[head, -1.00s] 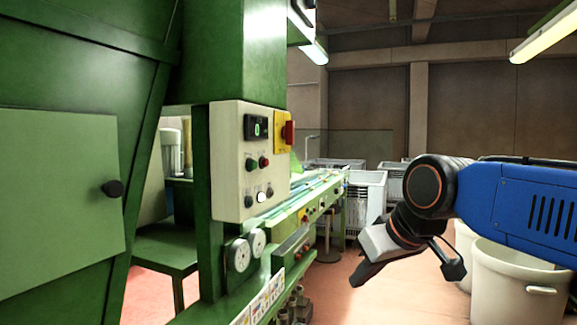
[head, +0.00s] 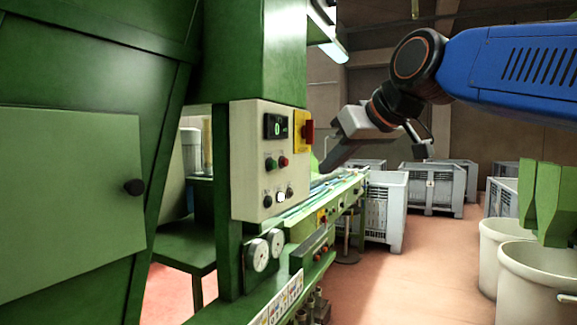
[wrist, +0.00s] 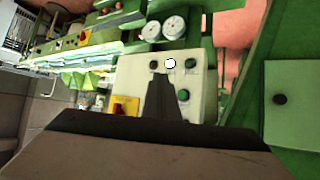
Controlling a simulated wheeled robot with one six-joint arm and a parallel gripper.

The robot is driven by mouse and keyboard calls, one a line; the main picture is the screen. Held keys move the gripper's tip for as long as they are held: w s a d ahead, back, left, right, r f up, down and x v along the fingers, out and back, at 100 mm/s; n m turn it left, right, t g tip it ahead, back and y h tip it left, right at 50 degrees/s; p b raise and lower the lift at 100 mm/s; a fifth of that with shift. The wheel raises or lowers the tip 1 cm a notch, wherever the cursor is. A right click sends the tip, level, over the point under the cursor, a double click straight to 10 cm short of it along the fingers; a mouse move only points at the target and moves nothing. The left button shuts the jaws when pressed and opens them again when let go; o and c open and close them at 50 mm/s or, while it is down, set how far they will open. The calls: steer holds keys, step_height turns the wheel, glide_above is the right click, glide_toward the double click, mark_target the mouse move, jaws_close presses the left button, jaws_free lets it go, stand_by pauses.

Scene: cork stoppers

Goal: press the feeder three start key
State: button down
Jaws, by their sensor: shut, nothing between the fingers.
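A lower row has dark buttons around a bright white one (head: 280,197). The labels are too small to read, so I cannot tell which is the feeder three start key. My gripper (head: 327,167) is shut and empty, right of the panel in the head view. In the wrist view my gripper (wrist: 161,80) points at the panel (wrist: 131,75), apparently apart from it, and hides part of its middle.
Two round gauges (head: 258,255) sit below the panel. A conveyor (head: 335,190) with small controls along its side runs back from the machine. Grey crates (head: 430,186) and pale bins (head: 505,250) stand to the right. Open floor lies between.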

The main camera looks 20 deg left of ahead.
stand_by(0.3)
steer(key=a, duration=0.8)
steer(key=shift+w+a, duration=0.35)
steer(key=shift+a, duration=0.05)
stand_by(1.9)
steer(key=shift+a, duration=0.4)
steer(key=shift+a, duration=0.45)
stand_by(0.8)
steer(key=shift+d, duration=0.85)
steer(key=shift+s+d, duration=0.2)
steer(key=shift+d, duration=2.3)
